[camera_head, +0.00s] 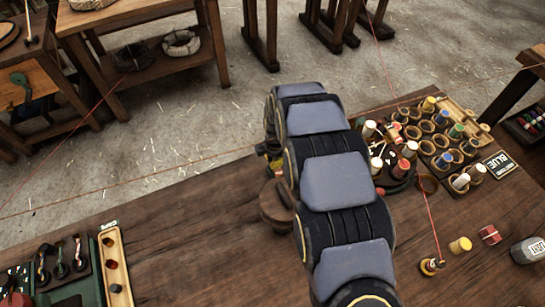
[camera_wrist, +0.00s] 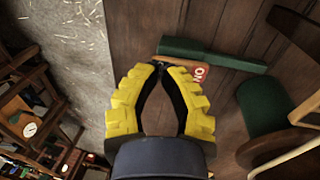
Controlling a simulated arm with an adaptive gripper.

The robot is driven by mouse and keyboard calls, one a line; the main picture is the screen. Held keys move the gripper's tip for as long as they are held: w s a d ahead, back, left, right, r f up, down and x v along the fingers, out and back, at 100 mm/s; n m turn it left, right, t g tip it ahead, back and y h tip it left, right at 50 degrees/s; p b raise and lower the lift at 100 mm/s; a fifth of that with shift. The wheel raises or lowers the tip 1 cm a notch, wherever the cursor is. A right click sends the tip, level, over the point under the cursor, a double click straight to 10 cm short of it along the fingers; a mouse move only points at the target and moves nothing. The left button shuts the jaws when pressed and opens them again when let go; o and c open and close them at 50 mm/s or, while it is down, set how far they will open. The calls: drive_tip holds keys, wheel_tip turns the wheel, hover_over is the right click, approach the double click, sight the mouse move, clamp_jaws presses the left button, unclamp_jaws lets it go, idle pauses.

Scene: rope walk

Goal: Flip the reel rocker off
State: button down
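My gripper (camera_wrist: 159,66) has two yellow ribbed fingers with dark inner pads. Its tips come together at the top, with a gap lower between the fingers and nothing seen held there. Just beyond the tips, in the wrist view, is a long dark green piece (camera_wrist: 212,54). A small red label (camera_wrist: 200,73) lettered "ON" shows beside its lower edge. I cannot tell whether the tips touch the green piece, and the rocker itself is not clearly seen. In the head view my arm hides most of this area; only a bit of yellow shows at its left.
A green drum with a wooden flange (camera_wrist: 264,108) stands close right in the wrist view. In the head view, a round wooden piece (camera_head: 274,207) is beside my arm. The bench's left-middle is clear.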

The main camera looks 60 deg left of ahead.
drive_tip(key=shift+f+h, duration=0.2)
drive_tip(key=shift+h, duration=0.1)
drive_tip(key=shift+d, duration=0.1)
drive_tip(key=shift+d+r, duration=0.3)
drive_tip(key=shift+d, duration=0.35)
drive_tip(key=d+r, duration=0.3)
drive_tip(key=r, duration=1)
drive_tip(key=shift+r, duration=0.35)
